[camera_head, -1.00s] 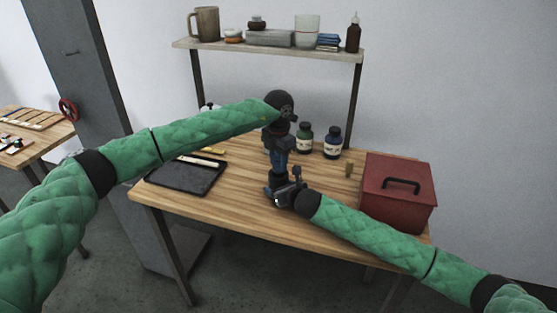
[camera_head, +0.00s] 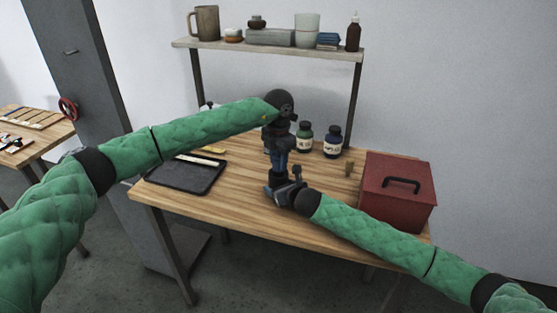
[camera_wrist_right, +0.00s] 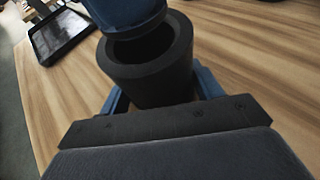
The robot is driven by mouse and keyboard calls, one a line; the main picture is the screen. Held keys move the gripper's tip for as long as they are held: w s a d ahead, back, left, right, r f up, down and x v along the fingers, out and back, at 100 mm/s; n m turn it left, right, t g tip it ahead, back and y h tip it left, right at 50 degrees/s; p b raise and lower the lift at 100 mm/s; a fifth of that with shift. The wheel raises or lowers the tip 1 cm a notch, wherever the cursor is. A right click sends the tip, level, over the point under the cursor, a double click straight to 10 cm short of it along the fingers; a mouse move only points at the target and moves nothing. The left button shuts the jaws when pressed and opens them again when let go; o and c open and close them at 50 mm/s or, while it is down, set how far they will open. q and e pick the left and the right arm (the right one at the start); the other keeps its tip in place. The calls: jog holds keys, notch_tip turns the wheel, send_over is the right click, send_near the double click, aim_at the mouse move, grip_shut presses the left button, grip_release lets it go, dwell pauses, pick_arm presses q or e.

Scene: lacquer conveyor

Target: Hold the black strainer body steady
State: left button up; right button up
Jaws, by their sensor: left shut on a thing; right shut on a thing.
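The black strainer body (camera_wrist_right: 150,75) is a hollow cylinder with a thick rim, standing between the blue fingers of my right gripper (camera_wrist_right: 160,95), which is shut on it. In the head view my right gripper (camera_head: 279,186) is low over the table, beside the dark body. A rounded blue part (camera_wrist_right: 128,14) sits at the body's open mouth, slightly tilted; how deep it goes is unclear. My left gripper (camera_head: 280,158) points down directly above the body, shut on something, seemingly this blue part. Its fingertips are too small to make out.
A black tray (camera_head: 160,176) lies left on the wooden table. A red toolbox (camera_head: 400,213) stands at right. A shelf (camera_head: 270,50) with crockery is above.

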pick_arm(q)
jog(key=shift+f, duration=1.25)
jog(key=o, duration=1.1)
jog(key=shift+c, duration=0.2)
notch_tip(320, 180, up, 12)
pick_arm(e)
jog(key=o, duration=1.3)
jog(key=shift+c, duration=0.2)
